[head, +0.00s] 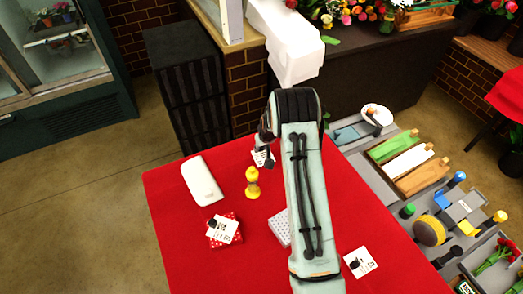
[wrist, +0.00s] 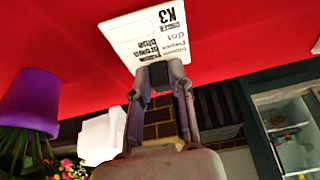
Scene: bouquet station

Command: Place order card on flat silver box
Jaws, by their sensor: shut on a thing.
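My gripper (head: 265,148) is over the far part of the red table in the head view, partly hidden by my arm. It is shut on an order card (head: 261,158). In the wrist view the white card (wrist: 150,38), printed "ORDER K3", is pinched by its edge between the fingertips (wrist: 161,72).
A yellow waisted object (head: 252,184) stands between the pale box and my arm. A red dotted box (head: 225,231) bears another card. Another card (head: 360,262) lies at right. Red table (head: 172,250) is bare at left.

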